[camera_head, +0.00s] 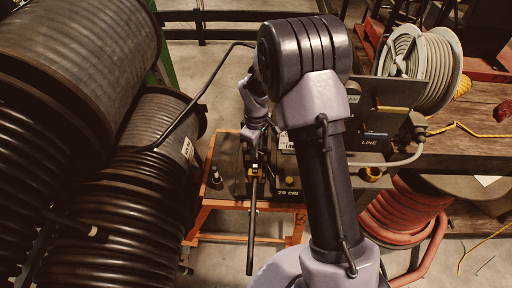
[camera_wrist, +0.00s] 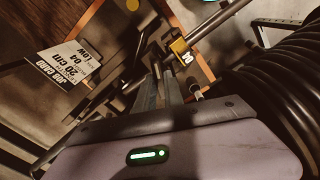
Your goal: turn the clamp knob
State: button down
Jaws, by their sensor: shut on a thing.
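My gripper (camera_wrist: 160,84) reaches down to the hose crimper (camera_head: 254,160) on the orange-framed stand (camera_head: 212,210). In the wrist view its two long fingers are close together, shut on a small dark part of the crimper at their tips, seemingly the clamp knob. The knob itself is mostly hidden by the fingers, and its turn angle cannot be told. A long dark lever (camera_head: 251,225) hangs toward the camera from the crimper. A yellow block marked 20 (camera_wrist: 180,47) sits on a bar just beyond the fingertips.
Large black hose reels (camera_head: 125,190) fill the left side, close to the gripper. A white printed sign (camera_wrist: 68,62) stands left of the fingers in the wrist view. A grey hose reel (camera_head: 425,65) and a red hose coil (camera_head: 400,215) lie to the right.

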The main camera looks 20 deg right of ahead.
jog(key=m, duration=0.7)
jog(key=m+b, duration=0.1)
jog(key=m, duration=0.5)
jog(key=shift+m+b, duration=0.3)
jog(key=shift+m, duration=0.1)
jog(key=m+b, duration=0.1)
jog(key=m, duration=0.4)
jog(key=m+b, duration=0.1)
jog(key=m, duration=0.4)
jog(key=shift+m+b, duration=0.3)
jog(key=shift+b, duration=0.05)
jog(key=c, duration=1.4)
grip_release()
jog(key=shift+c, duration=0.2)
